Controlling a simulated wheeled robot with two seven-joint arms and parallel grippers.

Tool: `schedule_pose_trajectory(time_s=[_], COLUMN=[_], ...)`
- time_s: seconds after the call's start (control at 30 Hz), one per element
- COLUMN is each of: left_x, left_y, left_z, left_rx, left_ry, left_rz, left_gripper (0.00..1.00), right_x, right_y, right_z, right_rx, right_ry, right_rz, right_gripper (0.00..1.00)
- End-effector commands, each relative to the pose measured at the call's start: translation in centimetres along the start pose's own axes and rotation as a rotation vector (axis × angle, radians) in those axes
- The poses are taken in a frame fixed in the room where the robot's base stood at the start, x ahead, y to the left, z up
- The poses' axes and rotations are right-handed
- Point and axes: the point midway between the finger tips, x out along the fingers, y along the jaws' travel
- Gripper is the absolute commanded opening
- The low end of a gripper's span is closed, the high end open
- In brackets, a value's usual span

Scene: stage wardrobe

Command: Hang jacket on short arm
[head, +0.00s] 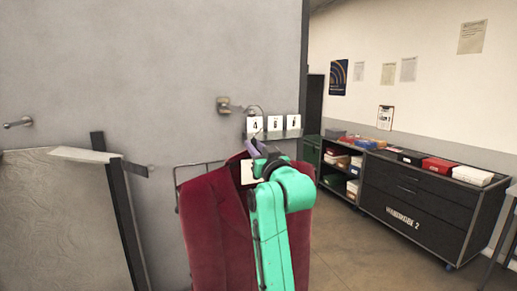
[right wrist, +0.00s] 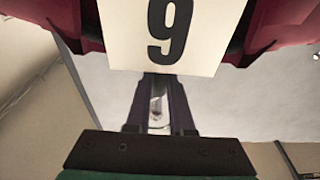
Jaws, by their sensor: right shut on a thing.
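A dark red jacket (head: 212,225) hangs upright in front of the grey wall, partly covered by my green right arm. My right gripper (head: 258,150) is at the top of the jacket, shut at the hanger's neck. In the right wrist view its fingers (right wrist: 160,95) run up behind a white tag (right wrist: 160,30), which shows a 9 as seen there. Red cloth (right wrist: 280,25) lies on both sides of the tag. A short metal arm (head: 224,104) sticks out of the wall above and left of the gripper. My left gripper is out of view.
A pale panel (head: 60,220) with a dark post stands at left. Dark cabinets (head: 415,205) stand at right; floor between is clear.

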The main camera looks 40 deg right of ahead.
Motion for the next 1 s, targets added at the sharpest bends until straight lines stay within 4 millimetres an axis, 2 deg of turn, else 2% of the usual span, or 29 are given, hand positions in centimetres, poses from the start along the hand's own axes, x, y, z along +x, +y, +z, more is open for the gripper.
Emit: schedule_pose_trajectory(time_s=[0.5, 0.63, 0.93, 0.97, 1.0], left_x=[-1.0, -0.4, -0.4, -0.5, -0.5], left_y=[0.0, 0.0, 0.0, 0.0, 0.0], left_z=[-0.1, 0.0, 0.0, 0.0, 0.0], left_rx=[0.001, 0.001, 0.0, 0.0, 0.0], left_ry=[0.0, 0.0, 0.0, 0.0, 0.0], left_rz=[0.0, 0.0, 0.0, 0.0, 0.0], left_gripper=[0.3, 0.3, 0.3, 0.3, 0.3], right_x=[4.3, 4.1, 4.1, 4.1, 4.1], right_y=[0.0, 0.0, 0.0, 0.0, 0.0], right_z=[0.5, 1.4, 1.4, 1.4, 1.4], right_rx=[0.001, 0.0, 0.0, 0.0, 0.0], right_ry=[0.006, 0.005, 0.007, 0.006, 0.007], right_rz=[0.0, 0.001, 0.001, 0.001, 0.001], right_gripper=[0.0, 0.0, 0.0, 0.24, 0.4])
